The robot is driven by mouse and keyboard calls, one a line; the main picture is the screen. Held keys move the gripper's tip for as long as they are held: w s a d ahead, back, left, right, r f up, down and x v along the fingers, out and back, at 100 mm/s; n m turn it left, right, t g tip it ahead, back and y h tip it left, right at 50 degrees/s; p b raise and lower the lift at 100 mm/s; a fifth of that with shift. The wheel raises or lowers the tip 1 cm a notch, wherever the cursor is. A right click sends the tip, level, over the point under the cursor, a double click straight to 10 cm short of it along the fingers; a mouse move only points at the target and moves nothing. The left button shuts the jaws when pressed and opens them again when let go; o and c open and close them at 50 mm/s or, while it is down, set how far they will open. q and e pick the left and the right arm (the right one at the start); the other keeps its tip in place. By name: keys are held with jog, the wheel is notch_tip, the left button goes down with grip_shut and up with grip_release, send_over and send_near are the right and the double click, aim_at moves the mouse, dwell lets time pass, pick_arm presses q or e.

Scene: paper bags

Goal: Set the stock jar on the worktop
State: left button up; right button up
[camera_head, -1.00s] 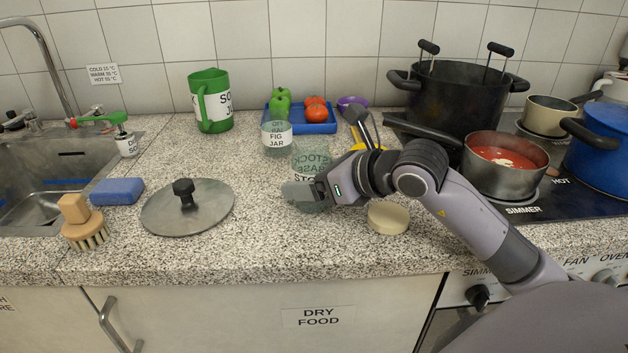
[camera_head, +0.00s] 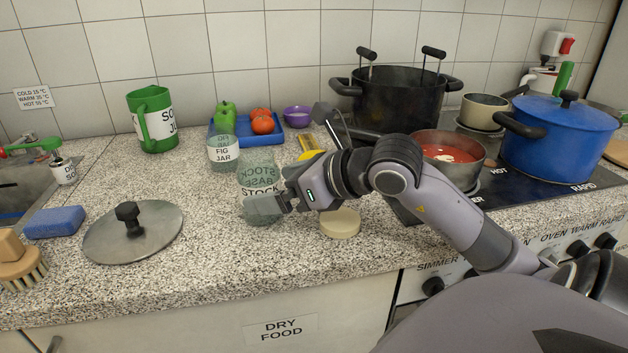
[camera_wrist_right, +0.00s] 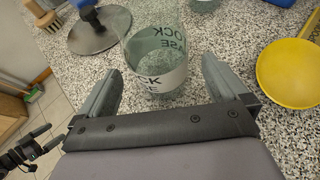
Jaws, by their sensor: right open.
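The stock jar is a clear glass jar (camera_head: 260,172) with a white STOCK BASE label, upright on the speckled worktop (camera_head: 215,262). It also shows in the right wrist view (camera_wrist_right: 158,62), with its near side between the finger ends. My right gripper (camera_head: 264,208) is at the near side of the jar, low over the worktop. Its two fingers (camera_wrist_right: 160,78) are open, one on each side of the jar, with a visible gap at both sides. The gripper hides the jar's lower front in the head view.
A fig jar (camera_head: 223,153) stands close behind left. A cream round lid (camera_head: 340,223) lies to the right, under my forearm. A metal pot lid (camera_head: 150,236) lies left. A pan of red sauce (camera_head: 450,151) is at right. Clear worktop lies between the metal lid and the jar.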

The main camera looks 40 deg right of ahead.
aim_at(277, 188)
jog(key=v, duration=0.4)
jog(key=shift+s+b, duration=0.25)
jog(key=shift+b, duration=0.05)
jog(key=b+v, duration=0.2)
jog(key=b, duration=0.1)
jog(key=shift+d+f, duration=0.1)
jog(key=shift+s+r+b, duration=0.4)
jog(key=shift+s+b, duration=0.1)
